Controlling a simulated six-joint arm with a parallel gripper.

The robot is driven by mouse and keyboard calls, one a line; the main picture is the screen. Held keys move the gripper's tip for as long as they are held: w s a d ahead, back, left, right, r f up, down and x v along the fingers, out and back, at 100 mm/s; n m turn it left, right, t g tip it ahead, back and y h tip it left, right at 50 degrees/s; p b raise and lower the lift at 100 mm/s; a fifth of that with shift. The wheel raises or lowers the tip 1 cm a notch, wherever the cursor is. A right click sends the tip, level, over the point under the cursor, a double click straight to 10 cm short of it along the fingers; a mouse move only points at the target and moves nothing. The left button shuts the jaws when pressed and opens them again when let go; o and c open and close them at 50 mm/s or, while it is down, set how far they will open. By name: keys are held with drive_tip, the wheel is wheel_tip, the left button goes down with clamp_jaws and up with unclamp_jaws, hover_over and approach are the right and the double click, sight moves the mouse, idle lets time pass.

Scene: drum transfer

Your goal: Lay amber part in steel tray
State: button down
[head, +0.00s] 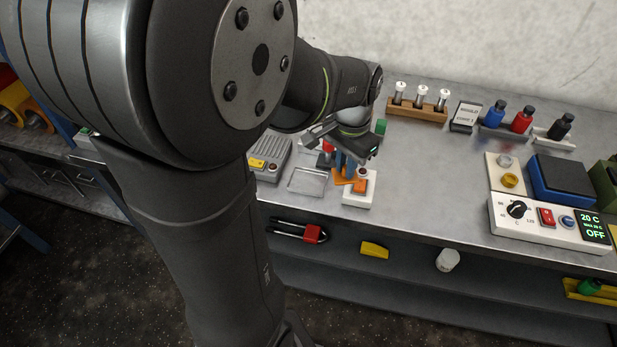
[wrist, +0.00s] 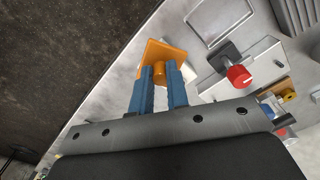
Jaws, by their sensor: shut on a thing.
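The amber part (wrist: 163,53) is an orange plate with a round stub. In the wrist view my gripper (wrist: 163,78) has its two blue fingers shut on the stub. In the head view my gripper (head: 348,166) points down at the front of the bench, with the amber part (head: 341,179) at its fingertips. The part is beside or above a small white block; the exact gap is hidden. The steel tray (head: 308,182) is a shallow, empty, thin-rimmed rectangle just left of the gripper. It also shows at the top of the wrist view (wrist: 218,20).
The white block (head: 358,200) has an orange patch on top. A red knob (wrist: 239,77) on a grey block stands close to the gripper. A ribbed grey box (head: 270,156) is left of the tray. A wooden vial rack (head: 417,113) stands behind. The bench right of the white block is clear.

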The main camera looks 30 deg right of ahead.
drive_tip(key=w+a+f, duration=0.1)
drive_tip(key=w+f, duration=0.1)
drive_tip(key=w, duration=0.1)
drive_tip(key=w+a+f, duration=0.1)
drive_tip(key=w+f, duration=0.1)
drive_tip(key=w, duration=0.1)
drive_tip(key=w+a+f, duration=0.1)
drive_tip(key=w+f, duration=0.1)
drive_tip(key=w, duration=0.2)
drive_tip(key=shift+w+a+f, duration=0.1)
drive_tip(key=shift+a+f, duration=0.15)
drive_tip(key=shift+f, duration=2.05)
drive_tip(key=shift+f, duration=0.15)
drive_tip(key=c, duration=1.4)
unclamp_jaws()
wheel_tip(320, 180, up, 12)
drive_tip(key=shift+r, duration=0.2)
